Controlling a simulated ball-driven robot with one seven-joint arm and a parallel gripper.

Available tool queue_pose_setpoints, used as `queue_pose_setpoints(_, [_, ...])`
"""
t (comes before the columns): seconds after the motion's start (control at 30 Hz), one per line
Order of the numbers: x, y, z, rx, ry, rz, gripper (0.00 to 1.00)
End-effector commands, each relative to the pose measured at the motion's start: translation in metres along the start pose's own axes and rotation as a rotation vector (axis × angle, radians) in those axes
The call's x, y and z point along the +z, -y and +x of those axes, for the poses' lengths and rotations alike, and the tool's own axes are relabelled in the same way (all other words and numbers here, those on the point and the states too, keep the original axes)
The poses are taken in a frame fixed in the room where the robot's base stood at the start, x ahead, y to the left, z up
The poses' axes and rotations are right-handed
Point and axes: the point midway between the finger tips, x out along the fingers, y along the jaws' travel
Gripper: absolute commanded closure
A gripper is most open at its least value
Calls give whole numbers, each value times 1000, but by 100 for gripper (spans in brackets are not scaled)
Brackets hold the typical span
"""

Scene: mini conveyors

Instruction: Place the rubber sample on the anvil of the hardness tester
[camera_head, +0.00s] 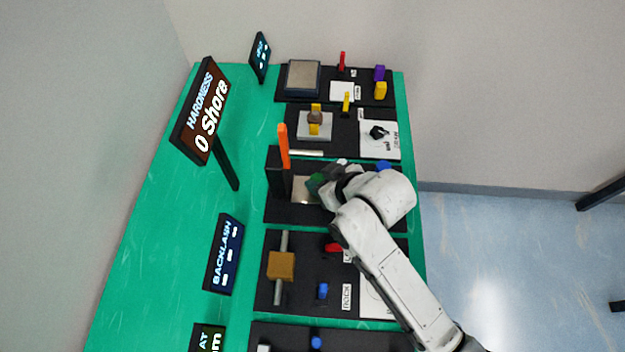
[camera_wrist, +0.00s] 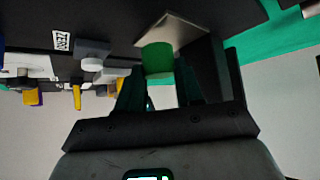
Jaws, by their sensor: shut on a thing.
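The rubber sample is a green cylinder (camera_wrist: 158,58), held between the fingers of my gripper (camera_wrist: 158,80) in the wrist view. In the head view the green sample (camera_head: 316,182) shows at the tip of my gripper (camera_head: 322,184). The anvil is a pale square plate (camera_head: 302,192) on the black base of the hardness tester (camera_head: 278,175), which has an orange lever (camera_head: 283,145). In the wrist view the sample overlaps the anvil plate (camera_wrist: 178,30). I cannot tell if they touch. My gripper hides the plate's right part in the head view.
A display sign reading HARDNESS 0 Shore (camera_head: 202,112) stands left of the tester. Other black stations with blocks and knobs lie above and below it on the green table (camera_head: 165,200). A blue knob (camera_head: 383,166) is just above my wrist.

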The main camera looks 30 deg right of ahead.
Motion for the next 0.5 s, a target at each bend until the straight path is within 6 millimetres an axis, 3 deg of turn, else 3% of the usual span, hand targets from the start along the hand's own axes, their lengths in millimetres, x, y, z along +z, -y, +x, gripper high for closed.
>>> queue_pose_setpoints(0.1, [-12,15,9,-1,-1,-3,98])
queue_pose_setpoints(0.23, [-1,14,18,1,2,0,98])
queue_pose_setpoints(0.5, [1,14,20,1,-1,0,98])
